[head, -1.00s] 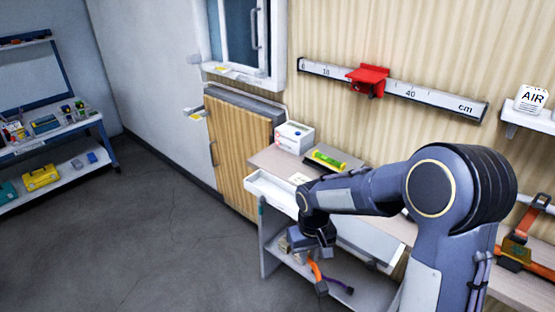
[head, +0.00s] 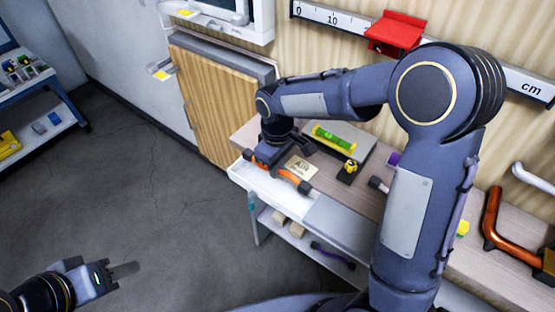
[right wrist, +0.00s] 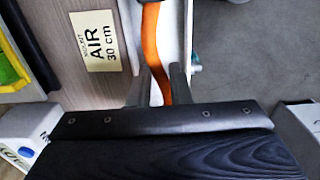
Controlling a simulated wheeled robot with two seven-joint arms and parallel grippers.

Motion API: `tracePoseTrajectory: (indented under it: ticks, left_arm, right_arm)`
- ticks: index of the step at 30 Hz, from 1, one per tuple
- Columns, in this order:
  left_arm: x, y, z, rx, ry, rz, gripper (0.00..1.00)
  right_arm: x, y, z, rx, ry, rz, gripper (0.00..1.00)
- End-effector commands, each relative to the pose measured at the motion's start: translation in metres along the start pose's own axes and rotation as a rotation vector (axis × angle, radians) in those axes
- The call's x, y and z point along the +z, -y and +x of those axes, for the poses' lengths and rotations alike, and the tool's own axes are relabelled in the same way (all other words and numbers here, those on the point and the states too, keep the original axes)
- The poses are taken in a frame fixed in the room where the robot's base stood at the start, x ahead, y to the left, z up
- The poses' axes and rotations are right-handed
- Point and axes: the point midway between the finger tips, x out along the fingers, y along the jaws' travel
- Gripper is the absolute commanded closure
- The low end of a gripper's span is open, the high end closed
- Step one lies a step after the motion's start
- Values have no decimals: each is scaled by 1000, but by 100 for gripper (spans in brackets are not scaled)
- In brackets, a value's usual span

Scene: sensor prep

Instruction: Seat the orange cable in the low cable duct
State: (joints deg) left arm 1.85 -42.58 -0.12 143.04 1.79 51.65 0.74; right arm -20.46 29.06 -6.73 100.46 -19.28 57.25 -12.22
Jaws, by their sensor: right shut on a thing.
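The orange cable (head: 291,178) is short, with dark grey ends, and lies along the white trough (head: 258,184) at the table's front left edge, which looks like the low cable duct. My right gripper (head: 272,167) is over the trough, shut on the cable. In the right wrist view the orange cable (right wrist: 151,45) passes between the two fingers of my right gripper (right wrist: 162,82), along the white trough (right wrist: 183,45). I cannot tell whether the cable touches the trough's floor. My left gripper (head: 122,270) is low at the left, away from the table, its finger gap unclear.
An AIR 30 cm card (head: 301,167) lies beside the trough. A green level (head: 334,138) and a small black and yellow part (head: 348,171) are behind it. A purple cable (head: 332,255) lies on the lower shelf. An orange pipe handle (head: 505,220) stands at right.

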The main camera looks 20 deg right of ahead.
Motion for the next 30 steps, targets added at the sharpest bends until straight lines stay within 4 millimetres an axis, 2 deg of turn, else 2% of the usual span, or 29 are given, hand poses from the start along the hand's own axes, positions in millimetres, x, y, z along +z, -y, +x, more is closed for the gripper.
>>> tracePoseTrajectory:
  ticks: [18,24,30]
  left_arm:
    - [20,18,40,0,0,0,64]
    - [22,20,44,0,0,0,64]
    - [22,20,44,0,0,0,64]
  right_arm:
    - [0,0,62,0,1,2,100]
    - [0,0,70,0,1,2,100]
    - [0,0,70,0,1,2,100]
